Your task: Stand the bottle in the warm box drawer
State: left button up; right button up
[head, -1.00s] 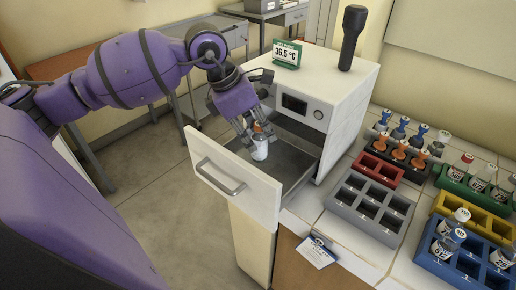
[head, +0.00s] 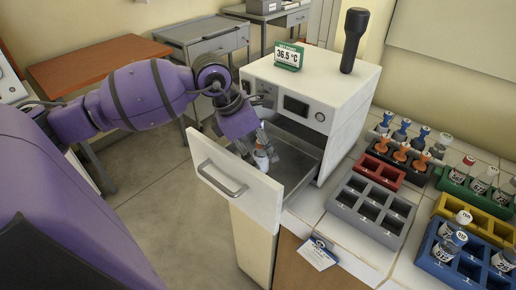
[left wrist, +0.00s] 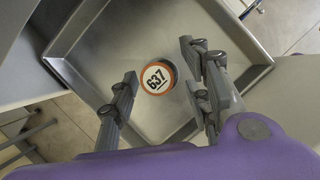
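The bottle (head: 262,159) has a white body and stands in the open drawer of the warm box, partly hidden by the drawer front and fingers. In the left wrist view, its round orange-rimmed cap (left wrist: 157,77) marked 637 faces up, so it looks upright on the metal drawer floor (left wrist: 125,35). My left gripper (head: 256,152) is over the drawer. Its fingers (left wrist: 163,95) are spread, with a gap on both sides of the cap. The warm box (head: 330,95) is white, and its drawer front (head: 232,180) is pulled out. My right gripper is not in view.
A 36.5 °C display (head: 288,55) and a black-handled object (head: 353,40) are on the warm box. To the right are a grey rack (head: 345,205) with empty cells, a red rack (head: 378,172) and bottle-filled racks.

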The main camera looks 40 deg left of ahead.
pick_arm(q)
jog(key=shift+r, duration=0.1)
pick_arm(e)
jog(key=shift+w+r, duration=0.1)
pick_arm(q)
jog(key=shift+r, duration=0.25)
jog(key=p+v, duration=0.1)
jog(key=v, duration=1)
jog(key=shift+s+r, duration=0.15)
jog(key=shift+r, duration=0.15)
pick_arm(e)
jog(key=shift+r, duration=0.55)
pick_arm(q)
jog(key=shift+a, duration=0.2)
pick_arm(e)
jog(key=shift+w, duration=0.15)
